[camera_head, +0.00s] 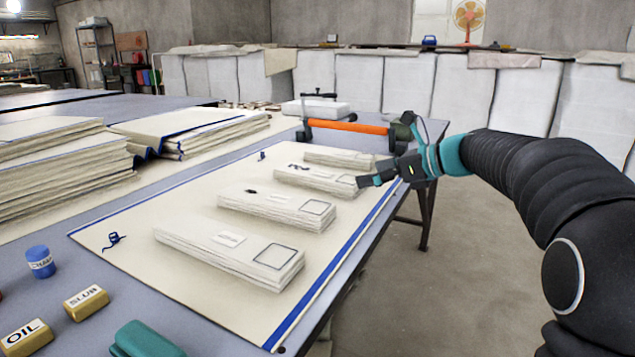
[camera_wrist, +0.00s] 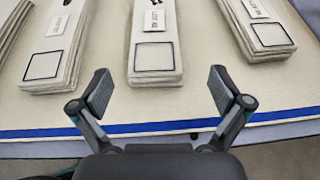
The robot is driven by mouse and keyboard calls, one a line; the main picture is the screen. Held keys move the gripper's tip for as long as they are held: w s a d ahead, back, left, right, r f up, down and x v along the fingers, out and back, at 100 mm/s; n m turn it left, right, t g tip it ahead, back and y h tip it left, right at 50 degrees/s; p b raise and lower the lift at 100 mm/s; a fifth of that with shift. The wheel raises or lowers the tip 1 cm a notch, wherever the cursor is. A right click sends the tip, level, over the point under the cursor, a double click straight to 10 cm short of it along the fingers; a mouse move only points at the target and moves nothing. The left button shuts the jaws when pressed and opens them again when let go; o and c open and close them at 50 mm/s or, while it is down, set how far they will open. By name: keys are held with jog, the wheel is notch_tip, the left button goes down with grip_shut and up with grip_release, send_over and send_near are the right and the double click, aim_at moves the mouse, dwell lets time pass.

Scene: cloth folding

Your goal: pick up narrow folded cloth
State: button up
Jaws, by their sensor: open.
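Several narrow folded cloths lie in a row on a cream cloth with a blue edge stripe (camera_head: 140,255). The nearest narrow folded cloth (camera_head: 225,252) and the one behind it (camera_head: 275,208) each show a label and a dark-outlined square. A third (camera_head: 310,178) and a fourth (camera_head: 338,157) lie farther back. In the wrist view one narrow folded cloth (camera_wrist: 153,45) is ahead and between the fingertips in the picture, with others to the left (camera_wrist: 58,45) and right (camera_wrist: 262,25). My gripper (camera_wrist: 156,90) is open and empty, near the table's right edge, apart from the cloths.
Stacks of larger cloths (camera_head: 60,170) fill the left. An orange bar tool (camera_head: 348,127) lies at the back near my gripper. A blue jar (camera_head: 40,262), yellow blocks (camera_head: 86,302) and a green object (camera_head: 145,340) stand at the front left. Floor right of the table is clear.

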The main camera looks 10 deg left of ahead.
aim_at(349, 179)
jog(key=shift+x, duration=1.2)
jog(key=shift+s+b+x, duration=0.15)
jog(key=shift+b+x, duration=0.2)
jog(key=shift+x, duration=0.95)
jog(key=shift+s+b+x, duration=0.2)
jog(key=shift+b+x, duration=0.15)
jog(key=shift+x, duration=0.95)
jog(key=shift+f, duration=0.1)
jog(key=c, duration=1.1)
